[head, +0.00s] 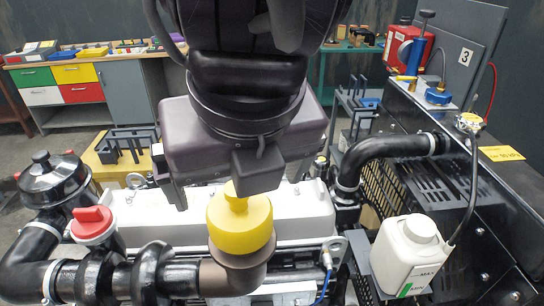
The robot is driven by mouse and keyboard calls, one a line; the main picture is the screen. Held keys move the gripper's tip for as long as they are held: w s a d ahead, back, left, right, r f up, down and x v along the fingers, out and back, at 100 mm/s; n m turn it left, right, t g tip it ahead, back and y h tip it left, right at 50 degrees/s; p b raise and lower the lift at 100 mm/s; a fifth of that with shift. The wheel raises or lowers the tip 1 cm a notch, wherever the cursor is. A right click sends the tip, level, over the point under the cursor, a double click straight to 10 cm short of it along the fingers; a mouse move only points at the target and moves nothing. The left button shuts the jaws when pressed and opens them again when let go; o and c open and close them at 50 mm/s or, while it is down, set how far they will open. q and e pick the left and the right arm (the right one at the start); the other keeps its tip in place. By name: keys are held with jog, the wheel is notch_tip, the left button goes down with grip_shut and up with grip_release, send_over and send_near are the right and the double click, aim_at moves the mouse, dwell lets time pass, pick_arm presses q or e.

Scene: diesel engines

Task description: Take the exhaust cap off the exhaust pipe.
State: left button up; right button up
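The yellow exhaust cap (241,222), with a small knob on top, sits upright on the upturned end of the brown exhaust pipe (232,278). One dark gripper (216,192) hangs over the engine from the top of the head view. I take it as my right one, though its arm comes in near the middle. Its two fingers are spread apart. I cannot tell whether the near finger touches the knob. The other gripper is not in view.
A red cap (92,222) and a black filler housing (54,178) stand left of the exhaust cap. A white bottle (408,254) and a black hose (385,150) are to the right. A workbench with coloured drawers (75,84) stands behind.

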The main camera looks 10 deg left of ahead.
aim_at(239, 207)
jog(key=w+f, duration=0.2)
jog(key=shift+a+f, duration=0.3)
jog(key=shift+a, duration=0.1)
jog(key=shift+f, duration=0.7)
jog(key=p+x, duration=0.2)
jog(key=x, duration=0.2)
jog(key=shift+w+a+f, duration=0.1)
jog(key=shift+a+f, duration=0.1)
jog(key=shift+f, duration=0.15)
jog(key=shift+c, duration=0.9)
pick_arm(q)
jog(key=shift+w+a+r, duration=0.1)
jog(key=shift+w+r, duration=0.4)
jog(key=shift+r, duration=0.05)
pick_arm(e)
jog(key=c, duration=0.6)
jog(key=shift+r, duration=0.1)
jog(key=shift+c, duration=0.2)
